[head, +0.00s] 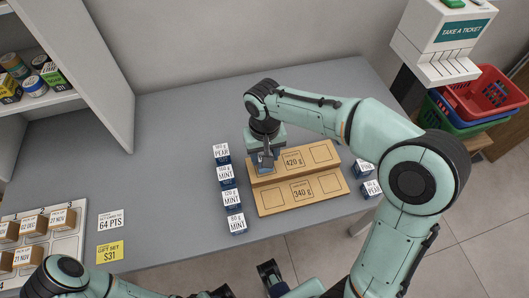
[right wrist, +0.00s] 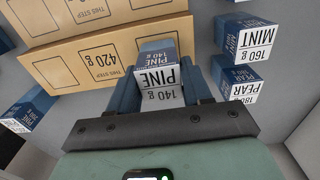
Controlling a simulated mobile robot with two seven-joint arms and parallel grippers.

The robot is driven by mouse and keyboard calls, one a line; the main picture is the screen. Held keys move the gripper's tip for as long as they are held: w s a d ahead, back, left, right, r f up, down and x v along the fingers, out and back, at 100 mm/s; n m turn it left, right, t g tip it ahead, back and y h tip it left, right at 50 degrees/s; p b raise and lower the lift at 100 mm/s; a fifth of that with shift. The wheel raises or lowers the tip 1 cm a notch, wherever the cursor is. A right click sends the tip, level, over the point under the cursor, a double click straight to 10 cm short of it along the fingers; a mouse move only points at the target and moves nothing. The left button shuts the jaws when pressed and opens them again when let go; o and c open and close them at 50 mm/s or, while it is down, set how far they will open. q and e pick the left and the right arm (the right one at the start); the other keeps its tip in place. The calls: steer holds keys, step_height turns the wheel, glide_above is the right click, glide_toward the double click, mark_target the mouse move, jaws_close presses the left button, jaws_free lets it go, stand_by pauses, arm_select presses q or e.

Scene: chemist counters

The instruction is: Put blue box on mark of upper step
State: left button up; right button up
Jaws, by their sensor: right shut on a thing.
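My right gripper (right wrist: 160,82) is shut on a blue box (right wrist: 160,70) with a white label reading PINE 140 g. In the head view this box (head: 263,168) is mostly hidden by the gripper (head: 263,160), at the left end of the upper step (head: 325,146), marked 420 g. The right wrist view shows the box at a square mark (right wrist: 142,43) on that step (right wrist: 76,70); I cannot tell whether it touches the wood. Another square mark (head: 320,153) at the right end is empty. My left gripper (head: 246,282) is at the bottom edge, partly cut off, its fingers apart.
A lower step (head: 330,185) reads 340 g. Blue MINT and PEAR boxes (head: 227,177) stand in a column left of the steps. More blue boxes (head: 370,190) stand to the right. A tray (head: 70,245) holds brown boxes at far left. The counter behind is clear.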

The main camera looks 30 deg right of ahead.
steer(key=o, duration=1.1)
steer(key=shift+f, duration=0.1)
steer(key=shift+o, duration=0.2)
steer(key=shift+r, duration=0.3)
step_height(320, 180, up, 12)
steer(key=p, duration=0.2)
steer(key=shift+s+f, duration=0.1)
steer(key=shift+f, duration=0.05)
